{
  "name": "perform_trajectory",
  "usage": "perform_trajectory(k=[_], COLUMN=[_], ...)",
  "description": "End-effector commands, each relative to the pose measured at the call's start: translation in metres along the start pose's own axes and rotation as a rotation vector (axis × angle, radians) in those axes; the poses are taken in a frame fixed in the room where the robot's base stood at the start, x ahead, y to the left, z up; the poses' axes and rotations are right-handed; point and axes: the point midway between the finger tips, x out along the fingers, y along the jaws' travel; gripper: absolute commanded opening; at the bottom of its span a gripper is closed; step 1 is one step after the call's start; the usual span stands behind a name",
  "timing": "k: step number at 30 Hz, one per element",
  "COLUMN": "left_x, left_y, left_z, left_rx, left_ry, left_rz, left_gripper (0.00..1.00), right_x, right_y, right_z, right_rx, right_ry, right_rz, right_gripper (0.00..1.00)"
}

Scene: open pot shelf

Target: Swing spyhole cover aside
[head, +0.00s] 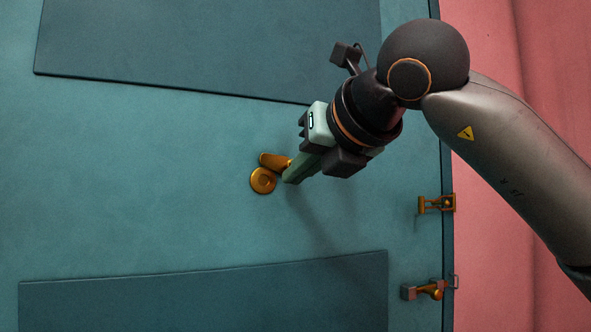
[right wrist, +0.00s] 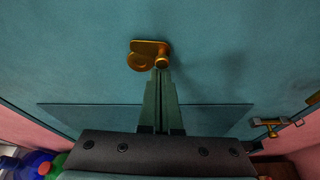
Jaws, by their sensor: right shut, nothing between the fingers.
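The brass spyhole (head: 262,181) is a round, raised ring on the teal door. Its brass cover (head: 273,160) is a small plate right beside the ring, at its upper right in the head view. In the right wrist view the cover (right wrist: 151,46) lies behind the ring (right wrist: 139,62) and a short knob (right wrist: 162,62). My right gripper (head: 288,179) is shut and empty, its green fingertips (right wrist: 158,73) at the knob. I cannot tell whether they touch it. My left gripper is not in view.
Dark recessed panels (head: 210,45) lie on the door above and below the spyhole in the head view. A brass latch (head: 436,203) and a second brass fitting (head: 428,291) sit at the door's right edge, beside a pink wall (head: 490,60). The door around the spyhole is clear.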

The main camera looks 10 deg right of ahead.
Motion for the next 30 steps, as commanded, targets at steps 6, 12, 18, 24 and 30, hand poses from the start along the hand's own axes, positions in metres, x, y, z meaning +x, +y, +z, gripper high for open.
perform_trajectory(k=[6, 12, 18, 24, 30], left_x=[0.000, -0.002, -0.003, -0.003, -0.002], left_y=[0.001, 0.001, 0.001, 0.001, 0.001], left_z=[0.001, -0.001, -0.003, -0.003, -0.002], left_rx=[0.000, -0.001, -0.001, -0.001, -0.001], left_ry=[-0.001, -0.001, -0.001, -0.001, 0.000], left_rz=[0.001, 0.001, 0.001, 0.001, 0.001], left_gripper=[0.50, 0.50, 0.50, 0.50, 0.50], right_x=[0.000, -0.001, -0.001, -0.001, -0.005], right_y=[0.001, 0.007, 0.015, 0.015, 0.015], right_z=[-0.001, 0.002, 0.004, 0.004, 0.004], right_rx=[0.005, 0.005, 0.006, 0.007, 0.007], right_ry=[0.001, 0.000, 0.000, 0.000, -0.001], right_rz=[0.002, 0.004, 0.003, 0.003, 0.003], right_gripper=[0.00, 0.00, 0.00, 0.00, 0.00])
